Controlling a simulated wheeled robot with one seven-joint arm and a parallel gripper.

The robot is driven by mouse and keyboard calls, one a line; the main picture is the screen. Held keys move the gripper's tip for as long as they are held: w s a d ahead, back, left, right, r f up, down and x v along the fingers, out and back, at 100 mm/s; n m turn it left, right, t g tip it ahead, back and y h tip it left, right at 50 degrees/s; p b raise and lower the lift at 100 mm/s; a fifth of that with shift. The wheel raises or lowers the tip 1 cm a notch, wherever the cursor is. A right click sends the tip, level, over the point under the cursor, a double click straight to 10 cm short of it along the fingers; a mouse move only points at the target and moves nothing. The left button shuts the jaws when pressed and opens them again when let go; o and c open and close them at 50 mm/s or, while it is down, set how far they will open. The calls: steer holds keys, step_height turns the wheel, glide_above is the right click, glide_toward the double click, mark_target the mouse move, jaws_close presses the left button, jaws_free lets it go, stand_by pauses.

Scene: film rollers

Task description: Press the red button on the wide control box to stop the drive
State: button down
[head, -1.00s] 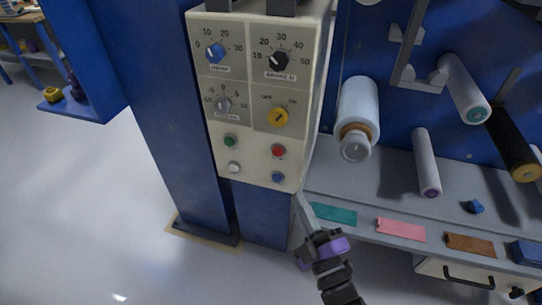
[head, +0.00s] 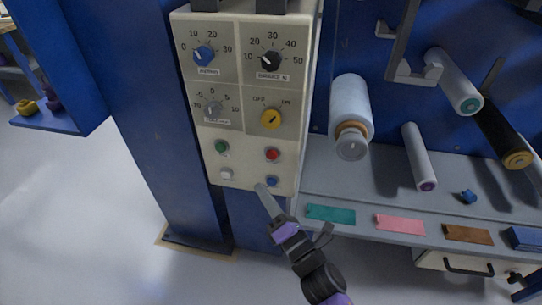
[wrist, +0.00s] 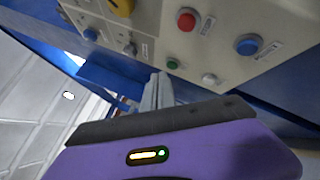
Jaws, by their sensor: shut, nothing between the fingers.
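The wide control box (head: 247,130) is cream, fixed on a blue column, with knobs above and small buttons below. The red button (head: 272,154) is at the right of the upper button row, with the blue button (head: 272,181) under it. Green (head: 222,147) and white (head: 226,174) buttons are to the left. My gripper (head: 262,188) is shut and empty, its tip overlapping the box's lower edge, below the red button and slightly left. In the wrist view the red button (wrist: 187,20) is beyond and right of the shut fingertips (wrist: 158,78). Their distance from the panel is unclear.
A white roller (head: 350,105) sticks out right of the box, with more rollers further right. A grey ledge (head: 375,185) below them carries coloured pieces such as a teal one (head: 331,214). Open floor (head: 90,220) lies left of the blue column.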

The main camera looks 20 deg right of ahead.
steer(key=p, duration=0.1)
glide_toward(266, 154)
steer(key=w+a+r, duration=0.1)
steer(key=w+a, duration=0.2)
steer(key=shift+w+d+r, duration=0.15)
steer(key=shift+w+d, duration=0.4)
steer(key=shift+w, duration=0.25)
steer(key=shift+w+d, duration=0.1)
steer(key=shift+w, duration=0.05)
stand_by(1.4)
steer(key=shift+w+d, duration=0.15)
steer(key=shift+w, duration=0.05)
steer(key=shift+w+d, duration=0.3)
steer(key=shift+w, duration=0.1)
stand_by(1.0)
steer(key=shift+s, duration=0.1)
steer(key=shift+s+a, duration=0.5)
steer(key=shift+s, duration=0.15)
steer(key=shift+s+a+b, duration=0.25)
steer(key=shift+s+a, duration=0.5)
steer(key=shift+s, duration=0.3)
steer(key=shift+s+a+b, duration=0.2)
steer(key=shift+s+a, duration=0.55)
steer(key=shift+s, duration=0.25)
